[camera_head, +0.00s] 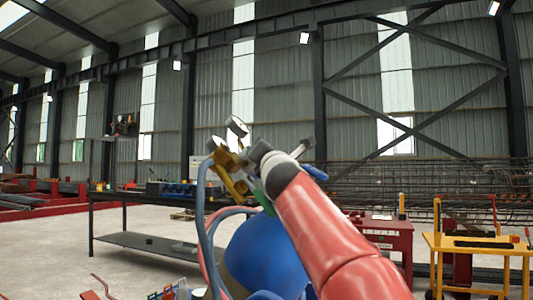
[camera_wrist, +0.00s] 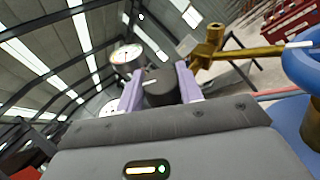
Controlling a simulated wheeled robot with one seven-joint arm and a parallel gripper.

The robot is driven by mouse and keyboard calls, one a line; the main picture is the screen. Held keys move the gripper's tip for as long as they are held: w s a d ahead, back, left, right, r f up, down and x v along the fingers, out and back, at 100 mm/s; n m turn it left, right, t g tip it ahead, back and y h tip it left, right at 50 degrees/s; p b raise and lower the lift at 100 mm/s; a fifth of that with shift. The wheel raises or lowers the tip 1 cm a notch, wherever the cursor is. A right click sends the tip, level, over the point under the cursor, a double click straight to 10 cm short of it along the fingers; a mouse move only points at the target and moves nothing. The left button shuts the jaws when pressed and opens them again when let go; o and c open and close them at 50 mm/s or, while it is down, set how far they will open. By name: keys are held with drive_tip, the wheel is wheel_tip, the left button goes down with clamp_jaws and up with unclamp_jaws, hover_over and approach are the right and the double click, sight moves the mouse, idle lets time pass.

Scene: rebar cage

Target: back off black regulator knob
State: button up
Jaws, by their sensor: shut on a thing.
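The black regulator knob (camera_wrist: 160,88) sits between the two pale purple fingers of my gripper (camera_wrist: 158,78) in the wrist view, and the fingers are shut on it. The knob has a short white mark on its face. The brass regulator body (camera_wrist: 212,46) is just beyond and to the right, with a round white gauge (camera_wrist: 124,54) to the left. In the head view, my red arm reaches up to the brass regulator (camera_head: 229,172), which carries two gauges (camera_head: 237,126). There my arm's end hides the knob.
A blue gas cylinder (camera_head: 266,254) stands below the regulator, with blue and pink hoses (camera_head: 203,235) beside it. A dark workbench (camera_head: 150,240) is to the left. A red cabinet (camera_head: 388,237) and yellow cart (camera_head: 480,243) stand right, with rebar cages behind.

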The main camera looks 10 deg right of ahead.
drive_tip(key=shift+d+f+n+t+y+b, duration=0.15)
drive_tip(key=shift+n+t+y+b, duration=0.25)
drive_tip(key=shift+n+y, duration=0.6)
drive_tip(key=shift+r+n+y, duration=0.2)
drive_tip(key=shift+n+y, duration=0.5)
drive_tip(key=shift+y, duration=0.3)
drive_tip(key=o, duration=1)
drive_tip(key=shift+f, duration=0.1)
drive_tip(key=shift+s+f+b, duration=0.2)
drive_tip(key=shift+s+b, duration=0.05)
drive_tip(key=shift+b, duration=0.1)
drive_tip(key=a+b+v, duration=0.1)
drive_tip(key=b+v, duration=0.2)
drive_tip(key=v, duration=0.4)
drive_tip(key=shift+d, duration=0.45)
